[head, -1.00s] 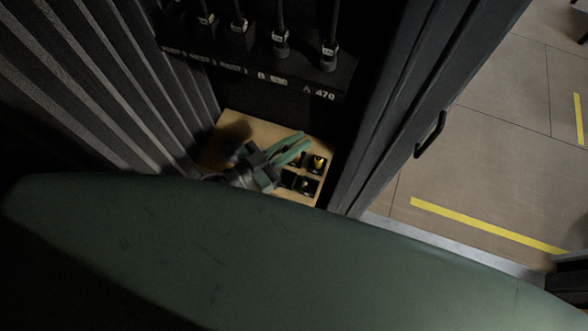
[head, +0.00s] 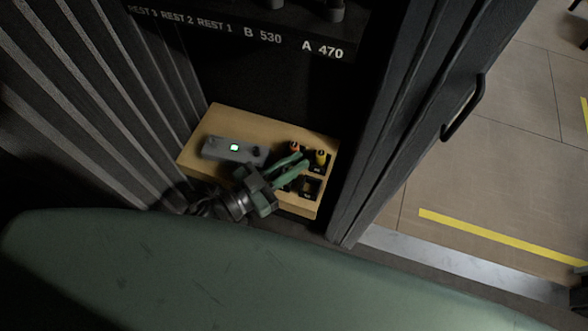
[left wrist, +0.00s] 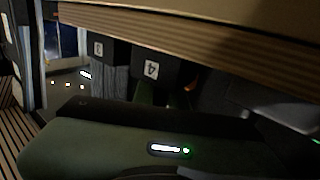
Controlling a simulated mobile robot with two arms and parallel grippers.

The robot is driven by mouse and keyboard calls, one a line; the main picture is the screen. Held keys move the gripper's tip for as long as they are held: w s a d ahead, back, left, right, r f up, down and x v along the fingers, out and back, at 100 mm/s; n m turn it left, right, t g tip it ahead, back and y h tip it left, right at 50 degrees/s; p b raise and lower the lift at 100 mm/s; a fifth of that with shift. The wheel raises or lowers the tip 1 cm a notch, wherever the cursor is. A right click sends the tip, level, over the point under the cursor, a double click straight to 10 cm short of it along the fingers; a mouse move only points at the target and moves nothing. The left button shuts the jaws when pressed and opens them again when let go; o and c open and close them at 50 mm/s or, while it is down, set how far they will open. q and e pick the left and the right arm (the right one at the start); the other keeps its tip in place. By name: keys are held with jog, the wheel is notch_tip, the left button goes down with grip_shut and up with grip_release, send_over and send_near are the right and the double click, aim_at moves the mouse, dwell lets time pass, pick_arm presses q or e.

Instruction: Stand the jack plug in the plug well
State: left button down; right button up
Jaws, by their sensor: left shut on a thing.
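A block of black square plug wells (head: 310,188) sits at the right end of a wooden shelf (head: 220,122). A yellow-topped plug (head: 320,157) stands upright at the back right well. An orange-topped plug (head: 294,147) shows just behind my fingers; I cannot tell whether it stands in a well. The front right well looks empty. My left gripper (head: 303,160) reaches over the wells from the left, its green fingers closed. The jack plug in its jaws is mostly hidden by the fingers. A small orange bit (left wrist: 190,86) shows in the left wrist view. My right gripper is not in view.
A grey device (head: 220,149) with a lit green screen lies on the shelf, left of the wells. A dark rack marked A 470 and B 530 (head: 265,36) hangs above. A ribbed wall bounds the left, a dark door (head: 400,130) the right.

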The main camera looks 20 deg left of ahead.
pick_arm(q)
jog(key=shift+f, duration=0.25)
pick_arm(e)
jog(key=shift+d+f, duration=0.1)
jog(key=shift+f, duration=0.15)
pick_arm(q)
jog(key=shift+f, duration=0.2)
jog(key=c, duration=1.7)
grip_release()
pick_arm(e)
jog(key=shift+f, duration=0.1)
pick_arm(q)
jog(key=shift+r, duration=0.15)
jog(key=shift+b+v, duration=1.15)
jog(key=shift+v, duration=4.85)
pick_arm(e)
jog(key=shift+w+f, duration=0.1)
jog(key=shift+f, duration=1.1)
